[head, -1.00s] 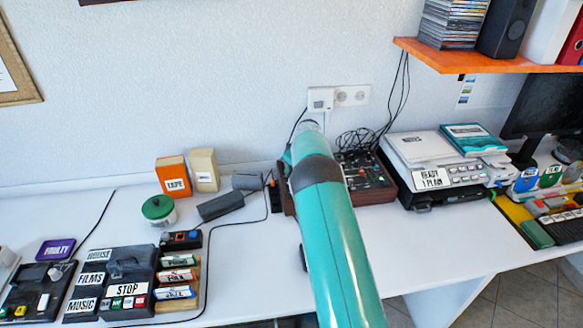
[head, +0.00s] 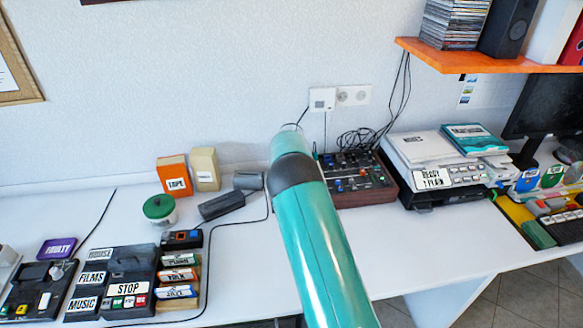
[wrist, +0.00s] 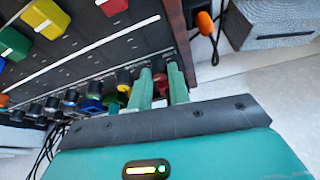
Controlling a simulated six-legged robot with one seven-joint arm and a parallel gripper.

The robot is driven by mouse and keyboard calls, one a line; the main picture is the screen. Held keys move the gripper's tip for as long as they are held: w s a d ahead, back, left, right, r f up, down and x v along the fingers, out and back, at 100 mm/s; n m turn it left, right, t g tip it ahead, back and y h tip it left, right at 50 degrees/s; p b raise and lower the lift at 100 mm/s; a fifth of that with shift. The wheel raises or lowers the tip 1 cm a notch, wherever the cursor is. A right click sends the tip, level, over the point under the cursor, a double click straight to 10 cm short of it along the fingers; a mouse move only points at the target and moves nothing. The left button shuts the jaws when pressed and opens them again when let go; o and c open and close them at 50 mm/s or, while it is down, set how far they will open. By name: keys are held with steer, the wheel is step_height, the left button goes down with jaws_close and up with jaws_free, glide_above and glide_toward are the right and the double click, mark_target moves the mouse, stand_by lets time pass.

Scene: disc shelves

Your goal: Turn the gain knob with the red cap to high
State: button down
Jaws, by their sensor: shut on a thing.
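The gain knob with the red cap (wrist: 156,98) shows in the wrist view, low at the edge of the mixer panel, in a row of capped knobs. My gripper (wrist: 160,84) has its two green fingers on either side of it and is shut on it. The fingers hide part of the cap, and I cannot read which way the knob points. In the head view the dark mixer with wooden sides (head: 362,190) stands against the wall. My arm covers its left part, and my gripper is hidden there.
Blue (wrist: 92,104) and green (wrist: 113,102) capped knobs sit close beside the fingers. Coloured faders (wrist: 46,17) stand further up the panel. A printer (head: 440,165) is right of the mixer; a black box (head: 222,205) and a green-lidded jar (head: 159,209) are to the left.

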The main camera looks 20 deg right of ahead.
steer(key=m, duration=0.2)
steer(key=m+g+h, duration=0.1)
steer(key=m, duration=0.2)
steer(key=shift+a+h, duration=0.15)
steer(key=shift+h, duration=0.15)
stand_by(0.4)
steer(key=c, duration=1.3)
jaws_free()
steer(key=shift+w, duration=0.1)
steer(key=v, duration=1.3)
steer(key=shift+w+a+r, duration=0.1)
steer(key=shift+a+r, duration=0.15)
steer(key=shift+r, duration=0.15)
steer(key=shift+r, duration=0.1)
